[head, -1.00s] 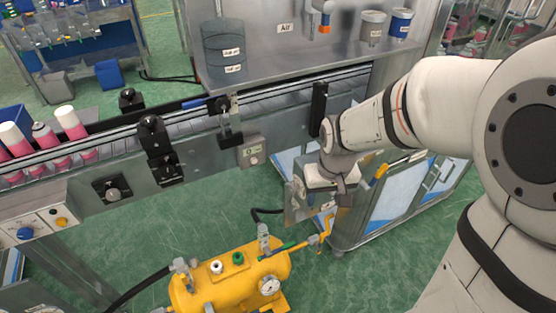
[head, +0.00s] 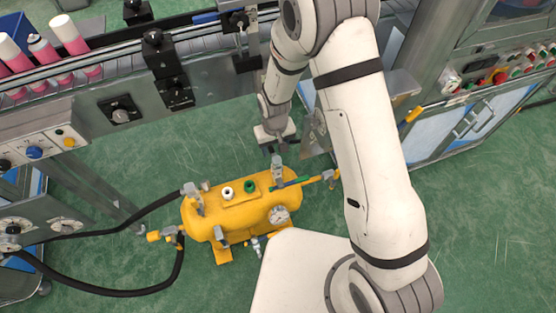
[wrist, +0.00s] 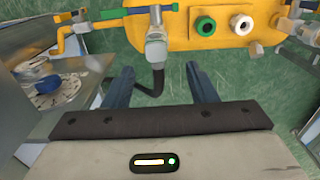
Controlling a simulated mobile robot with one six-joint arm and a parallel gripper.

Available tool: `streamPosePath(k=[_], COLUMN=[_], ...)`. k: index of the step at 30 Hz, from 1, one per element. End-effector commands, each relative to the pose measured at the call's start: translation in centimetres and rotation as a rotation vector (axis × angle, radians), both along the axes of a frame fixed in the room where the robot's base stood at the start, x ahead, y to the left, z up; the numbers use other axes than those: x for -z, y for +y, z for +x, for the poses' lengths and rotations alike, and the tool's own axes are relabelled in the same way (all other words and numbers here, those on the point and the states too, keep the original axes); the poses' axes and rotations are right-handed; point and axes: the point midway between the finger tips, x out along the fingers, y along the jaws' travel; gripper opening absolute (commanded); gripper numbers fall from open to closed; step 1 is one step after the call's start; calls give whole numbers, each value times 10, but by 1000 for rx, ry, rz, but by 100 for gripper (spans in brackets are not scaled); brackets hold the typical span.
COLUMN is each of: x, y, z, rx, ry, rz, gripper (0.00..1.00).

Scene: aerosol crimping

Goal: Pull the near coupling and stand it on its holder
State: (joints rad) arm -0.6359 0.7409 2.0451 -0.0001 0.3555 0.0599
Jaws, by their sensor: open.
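A grey coupling (wrist: 156,47) stands upright on the yellow tank (wrist: 180,32), with a black hose running down from it in the wrist view. It also shows at the tank's right end in the head view (head: 277,170). A second grey fitting (head: 193,195) with a black hose stands at the left end. Between them, a green ring (head: 249,187) and a white ring (head: 228,193) sit on a yellow plate; which part is the holder I cannot tell. My gripper (wrist: 157,70) is open and empty, its blue fingers pointing toward the first coupling, apart from it.
A green-handled valve (head: 290,182) and a yellow pipe extend right of the coupling. A pressure gauge (head: 279,215) faces front. Black hoses (head: 130,288) loop left to a machine. The conveyor (head: 215,45) runs behind. Green floor is clear around the tank.

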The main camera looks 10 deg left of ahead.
Motion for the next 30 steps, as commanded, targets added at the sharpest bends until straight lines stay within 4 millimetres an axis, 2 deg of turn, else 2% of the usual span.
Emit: streamPosePath(k=[8, 14, 30], x=[0, 11, 83], y=[-6, -8, -9], z=[4, 5, 6], rx=[15, 19, 21], ry=[0, 1, 0], rz=[0, -1, 0], gripper=[52, 52, 52])
